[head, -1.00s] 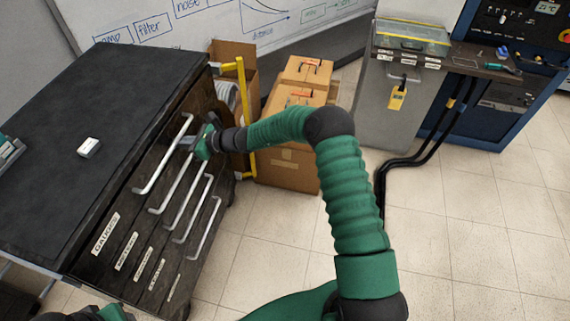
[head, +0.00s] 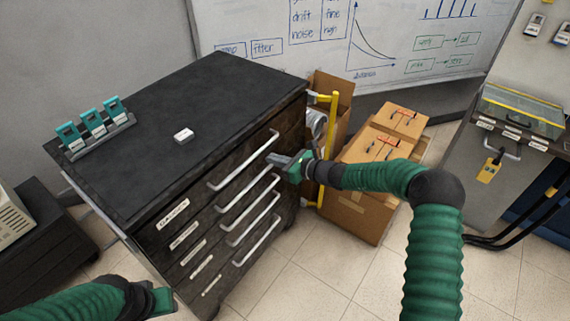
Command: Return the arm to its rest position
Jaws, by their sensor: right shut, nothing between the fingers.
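My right arm reaches in from the lower right, bent at a dark elbow. My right gripper (head: 278,159) is shut and empty, in front of the dark drawer cabinet (head: 150,130) close to the upper drawer handles (head: 246,164). I cannot tell whether it touches a handle. My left gripper (head: 162,300) shows at the bottom left, in front of the cabinet's lower left corner. Its fingers are too hidden to tell open from shut.
A small white box (head: 183,135) and a rack of teal devices (head: 97,133) stand on the cabinet top. Cardboard boxes (head: 362,200) and a yellow frame (head: 327,150) stand right of the cabinet. A grey bench (head: 470,165) is at the right. Tiled floor is free in front.

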